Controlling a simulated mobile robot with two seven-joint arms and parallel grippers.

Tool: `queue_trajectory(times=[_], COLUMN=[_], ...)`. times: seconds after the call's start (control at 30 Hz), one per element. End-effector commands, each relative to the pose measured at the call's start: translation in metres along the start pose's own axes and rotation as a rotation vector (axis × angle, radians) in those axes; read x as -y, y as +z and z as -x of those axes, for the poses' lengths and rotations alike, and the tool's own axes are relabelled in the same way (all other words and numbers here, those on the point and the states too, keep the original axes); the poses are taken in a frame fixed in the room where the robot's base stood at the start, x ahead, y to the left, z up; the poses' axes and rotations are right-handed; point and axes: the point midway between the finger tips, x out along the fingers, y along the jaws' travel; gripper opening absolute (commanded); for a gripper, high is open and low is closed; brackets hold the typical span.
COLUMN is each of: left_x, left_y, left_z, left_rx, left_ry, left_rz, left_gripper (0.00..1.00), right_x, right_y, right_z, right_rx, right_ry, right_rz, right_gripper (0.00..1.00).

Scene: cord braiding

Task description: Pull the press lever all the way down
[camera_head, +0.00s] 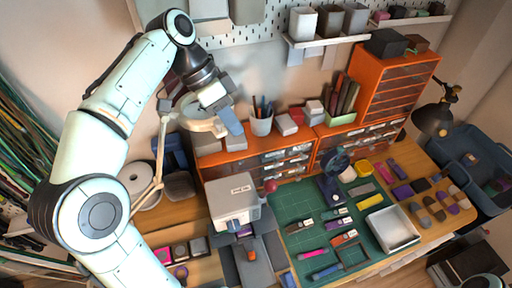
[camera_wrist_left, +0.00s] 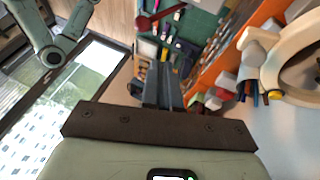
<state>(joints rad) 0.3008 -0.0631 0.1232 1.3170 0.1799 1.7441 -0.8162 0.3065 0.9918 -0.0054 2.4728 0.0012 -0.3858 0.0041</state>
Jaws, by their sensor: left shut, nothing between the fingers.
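The press (camera_head: 235,203) is a pale grey box-shaped machine on a dark base, left of the green mat. Its lever ends in a red ball knob (camera_head: 270,186) at the right side of the press head; the lever looks raised. The knob also shows in the left wrist view (camera_wrist_left: 143,22), at the top, beyond the fingertips. My left gripper (camera_head: 233,122) is shut and empty, above and behind the press, apart from the lever. Its closed fingers also show in the left wrist view (camera_wrist_left: 163,88). My right gripper is not in view.
A green cutting mat (camera_head: 290,205) holds several small tools and a white tray (camera_head: 392,229). Orange drawer units (camera_head: 270,165) stand behind, with a pen cup (camera_head: 261,122) close to my left gripper.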

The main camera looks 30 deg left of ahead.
Motion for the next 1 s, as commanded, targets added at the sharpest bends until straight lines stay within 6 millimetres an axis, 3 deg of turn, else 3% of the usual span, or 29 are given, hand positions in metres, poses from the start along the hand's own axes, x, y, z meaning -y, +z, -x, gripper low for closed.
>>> queue_trajectory(times=[0.57, 0.77, 1.0], left_x=[0.0, -0.001, -0.001], left_y=[0.0, 0.001, 0.002], left_z=[-0.005, -0.032, -0.085], left_rx=[0.0, 0.003, 0.004], left_ry=[0.0, 0.003, 0.003], left_rz=[0.001, 0.001, 0.002], left_gripper=[0.0, 0.0, 0.0], right_x=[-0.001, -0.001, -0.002], right_y=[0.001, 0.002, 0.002], right_z=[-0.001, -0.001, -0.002], right_rx=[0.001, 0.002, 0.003], right_ry=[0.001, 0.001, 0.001], right_rz=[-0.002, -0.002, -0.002], right_gripper=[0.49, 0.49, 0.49])
